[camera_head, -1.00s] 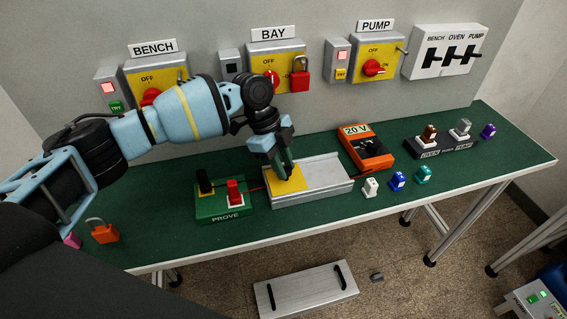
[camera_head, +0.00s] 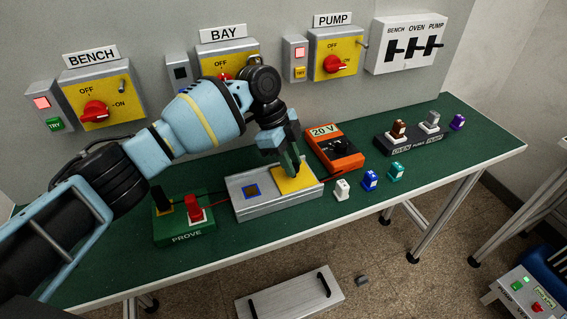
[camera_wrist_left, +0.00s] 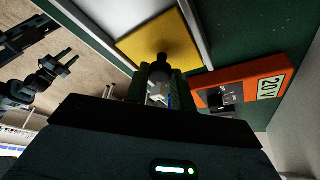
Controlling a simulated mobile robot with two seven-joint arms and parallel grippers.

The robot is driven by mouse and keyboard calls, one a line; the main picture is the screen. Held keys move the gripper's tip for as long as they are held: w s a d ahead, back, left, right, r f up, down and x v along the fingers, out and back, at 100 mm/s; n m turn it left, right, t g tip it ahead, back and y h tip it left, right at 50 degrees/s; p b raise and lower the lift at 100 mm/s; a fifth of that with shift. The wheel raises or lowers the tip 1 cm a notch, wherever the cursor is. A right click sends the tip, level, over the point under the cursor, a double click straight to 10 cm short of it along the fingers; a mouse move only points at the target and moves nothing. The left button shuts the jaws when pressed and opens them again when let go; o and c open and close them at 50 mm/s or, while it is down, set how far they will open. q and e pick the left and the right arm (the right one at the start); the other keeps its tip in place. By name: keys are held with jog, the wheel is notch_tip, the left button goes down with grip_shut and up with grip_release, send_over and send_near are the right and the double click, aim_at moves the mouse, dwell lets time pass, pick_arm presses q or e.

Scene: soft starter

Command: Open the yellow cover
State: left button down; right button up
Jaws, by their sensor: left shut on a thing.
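The yellow cover (camera_head: 295,179) lies at the right end of the grey box (camera_head: 250,205) on the green bench.
The orange meter (camera_head: 335,147) stands close to the right of the box. The green PROVE unit (camera_head: 185,222) is to its left. White (camera_head: 342,190), blue (camera_head: 370,181) and teal (camera_head: 396,171) small blocks sit near the front edge. A dark rack (camera_head: 413,140) stands farther right.

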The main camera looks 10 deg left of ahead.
pick_arm(q)
jog(key=c, duration=1.5)
grip_release()
jog(key=shift+a+r, duration=0.1)
jog(key=shift+c, duration=0.2)
jog(key=shift+o, duration=1.1)
jog(key=shift+a, duration=0.1)
jog(key=shift+o, duration=0.7)
jog(key=shift+s, duration=0.1)
pick_arm(e)
jog(key=shift+s+a, duration=0.2)
jog(key=shift+s, duration=0.2)
pick_arm(q)
jog(key=shift+a+r, duration=0.1)
jog(key=shift+r, duration=0.15)
jog(key=v, duration=0.7)
pick_arm(e)
jog(key=shift+s+f, duration=0.2)
jog(key=shift+w, duration=0.25)
